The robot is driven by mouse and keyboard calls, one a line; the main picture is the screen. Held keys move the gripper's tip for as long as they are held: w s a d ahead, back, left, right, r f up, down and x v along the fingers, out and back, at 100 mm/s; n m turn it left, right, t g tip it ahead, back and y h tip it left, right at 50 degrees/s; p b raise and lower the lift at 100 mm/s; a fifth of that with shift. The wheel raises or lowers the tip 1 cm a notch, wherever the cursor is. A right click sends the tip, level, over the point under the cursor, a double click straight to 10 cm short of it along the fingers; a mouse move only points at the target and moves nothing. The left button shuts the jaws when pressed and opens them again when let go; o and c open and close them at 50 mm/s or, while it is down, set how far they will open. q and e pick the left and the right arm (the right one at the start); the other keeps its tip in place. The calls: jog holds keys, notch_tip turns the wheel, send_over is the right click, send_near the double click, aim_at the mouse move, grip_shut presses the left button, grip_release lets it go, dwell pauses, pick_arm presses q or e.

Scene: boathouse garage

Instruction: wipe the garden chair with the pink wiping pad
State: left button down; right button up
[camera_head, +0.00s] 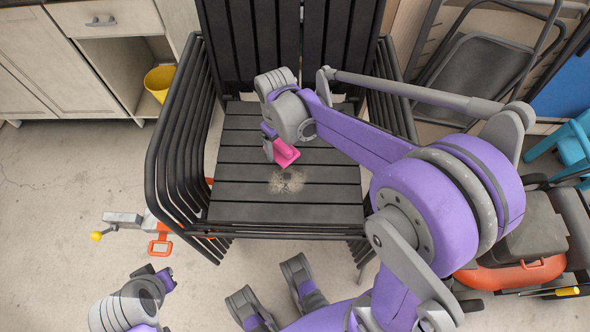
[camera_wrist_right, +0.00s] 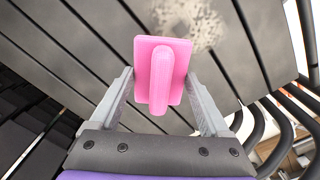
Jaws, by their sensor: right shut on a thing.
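The black slatted garden chair (camera_head: 235,190), on top of a stack of like chairs, fills the middle of the head view. A pale dirt smudge (camera_head: 287,181) lies on its seat and shows at the top of the right wrist view (camera_wrist_right: 192,22). My right gripper (camera_head: 272,146) is over the seat, shut on the pink wiping pad (camera_head: 285,154). In the right wrist view the pad (camera_wrist_right: 160,70) sits between the fingers. It is just behind the smudge; I cannot tell whether it touches the seat. My left gripper (camera_head: 163,279) is low at the left, its jaws unclear.
A yellow bucket (camera_head: 159,82) stands in the cabinet at the left. An orange-handled grey tool (camera_head: 160,240) lies on the floor left of the chairs. Folded chairs (camera_head: 478,75), a blue stool (camera_head: 572,145) and an orange-and-black machine (camera_head: 515,270) crowd the right.

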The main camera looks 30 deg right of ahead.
jog(key=shift+r+p, duration=1.25)
jog(key=shift+r, duration=0.7)
